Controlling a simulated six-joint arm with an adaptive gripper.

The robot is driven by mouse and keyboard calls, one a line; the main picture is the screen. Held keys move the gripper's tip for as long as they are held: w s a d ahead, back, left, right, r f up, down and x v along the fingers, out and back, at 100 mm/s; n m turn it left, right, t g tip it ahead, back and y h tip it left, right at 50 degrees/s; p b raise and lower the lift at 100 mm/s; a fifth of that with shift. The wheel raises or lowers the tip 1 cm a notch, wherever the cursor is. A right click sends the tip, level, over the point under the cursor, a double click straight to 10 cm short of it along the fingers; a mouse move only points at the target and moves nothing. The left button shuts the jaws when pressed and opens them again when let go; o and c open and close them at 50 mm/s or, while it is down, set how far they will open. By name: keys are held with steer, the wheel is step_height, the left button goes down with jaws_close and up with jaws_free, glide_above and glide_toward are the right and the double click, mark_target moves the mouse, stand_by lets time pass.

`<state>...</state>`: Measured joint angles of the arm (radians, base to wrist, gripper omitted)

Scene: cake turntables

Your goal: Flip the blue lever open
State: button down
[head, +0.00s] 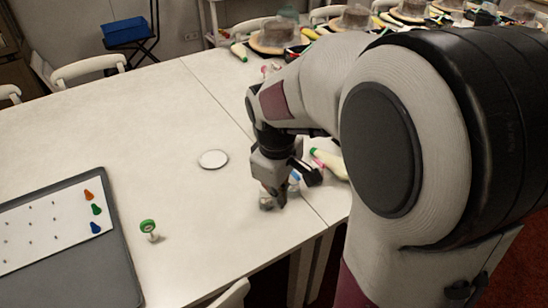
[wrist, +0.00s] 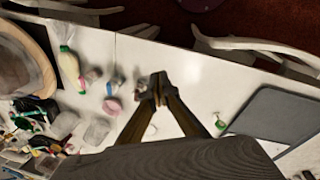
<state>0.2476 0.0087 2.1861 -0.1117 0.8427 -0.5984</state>
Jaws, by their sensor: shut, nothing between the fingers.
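The blue lever (head: 95,228) is a small flat tab at the right edge of a white panel, below a green lever (head: 97,210) and an orange lever (head: 89,195). The panel sits on a grey board (head: 120,265) at the left of the table. My gripper (head: 275,198) is shut and empty, pointing down over the table well to the right of the board. Its closed fingertips (wrist: 159,88) show in the wrist view, with the grey board (wrist: 270,112) off to their right. I cannot make out the blue lever in the wrist view.
A green-topped item (head: 148,227) stands right of the board. A white disc (head: 213,159) lies between board and gripper. A small clear item (head: 266,203) and a bottle (head: 330,162) are near the gripper. Chairs line the table; much of its left side is bare.

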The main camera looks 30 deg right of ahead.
mark_target(295, 173)
steer(key=w+d+f+n, duration=0.2)
steer(key=w+d+n, duration=0.2)
steer(key=n, duration=0.5)
steer(key=w+d+f+n+h, duration=0.1)
steer(key=w+d+f+n, duration=0.1)
steer(key=w+d+n, duration=0.3)
steer(key=shift+w+n, duration=1.05)
steer(key=shift+n, duration=1.25)
steer(key=shift+f, duration=0.1)
steer(key=shift+f, duration=0.1)
steer(key=w+d+f, duration=0.3)
steer(key=d+f, duration=0.2)
steer(key=f, duration=0.4)
steer(key=shift+d+f, duration=0.3)
